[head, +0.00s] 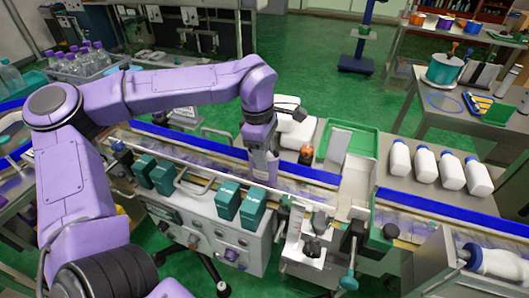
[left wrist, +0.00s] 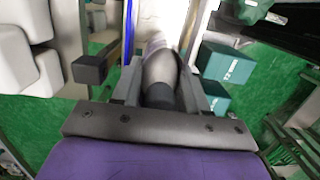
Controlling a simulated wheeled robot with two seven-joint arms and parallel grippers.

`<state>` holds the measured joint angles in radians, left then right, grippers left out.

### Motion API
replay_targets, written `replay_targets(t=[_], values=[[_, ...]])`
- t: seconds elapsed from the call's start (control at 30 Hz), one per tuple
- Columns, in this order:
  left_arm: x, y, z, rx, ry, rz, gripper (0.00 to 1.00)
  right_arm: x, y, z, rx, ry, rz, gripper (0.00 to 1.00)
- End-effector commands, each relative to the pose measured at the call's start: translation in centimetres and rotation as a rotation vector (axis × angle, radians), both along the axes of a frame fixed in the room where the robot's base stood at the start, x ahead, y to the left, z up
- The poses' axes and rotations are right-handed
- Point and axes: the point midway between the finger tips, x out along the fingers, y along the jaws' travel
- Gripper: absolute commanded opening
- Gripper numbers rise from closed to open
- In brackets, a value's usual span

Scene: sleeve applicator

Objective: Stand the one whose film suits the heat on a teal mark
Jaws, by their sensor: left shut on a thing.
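My left gripper (head: 263,172) reaches down from the left over the conveyor, near its middle. In the left wrist view its fingers (left wrist: 157,92) are shut on a greyish, rounded, bottle-like thing (left wrist: 158,68) with a dark end towards the palm. The head view mostly hides this thing behind the gripper, so its film cannot be read. Several white bottles with blue caps (head: 424,164) stand or lean in a row on the right bench. Another white bottle (head: 495,262) lies at the lower right. No teal mark can be made out clearly. My right gripper is not in view.
The blue-edged conveyor (head: 330,191) runs across the middle. Teal boxes (head: 227,200) line its front, above a control panel (head: 215,235). A metal applicator unit (head: 312,240) stands right of my gripper. A green tray (head: 347,143) lies behind. A crate of purple-capped bottles (head: 85,65) is far left.

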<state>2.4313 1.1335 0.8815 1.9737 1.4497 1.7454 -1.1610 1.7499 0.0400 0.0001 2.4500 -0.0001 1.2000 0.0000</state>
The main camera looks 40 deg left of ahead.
Motion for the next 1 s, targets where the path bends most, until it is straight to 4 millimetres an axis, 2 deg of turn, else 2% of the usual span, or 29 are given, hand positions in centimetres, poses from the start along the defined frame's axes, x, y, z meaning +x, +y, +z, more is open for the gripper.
replay_targets(t=[0.2, 0.23, 0.3, 0.57, 0.67, 0.77, 1.0], values=[[0.0, 0.0, -0.4, 0.0, 0.0, 0.0, 0.0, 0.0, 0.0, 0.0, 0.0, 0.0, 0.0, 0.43], [0.0, 0.0, -0.4, 0.0, 0.0, 0.0, 0.53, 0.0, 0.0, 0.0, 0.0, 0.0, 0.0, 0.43], [0.0, 0.0, -0.4, 0.0, 0.0, 0.0, 0.69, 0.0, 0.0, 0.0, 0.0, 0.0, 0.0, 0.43], [0.0, 0.0, -0.3, 0.0, 0.0, 0.0, 0.69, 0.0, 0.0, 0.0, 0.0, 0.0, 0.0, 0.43], [0.0, 0.0, 0.5, 0.0, -0.002, -0.001, 0.69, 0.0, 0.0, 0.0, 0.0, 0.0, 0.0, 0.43], [0.0, 0.3, 2.6, 0.001, -0.004, 0.0, 0.69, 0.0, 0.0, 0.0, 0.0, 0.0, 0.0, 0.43], [-0.2, 1.0, 8.8, 0.001, -0.004, 0.002, 0.69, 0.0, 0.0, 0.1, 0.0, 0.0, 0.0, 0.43]])
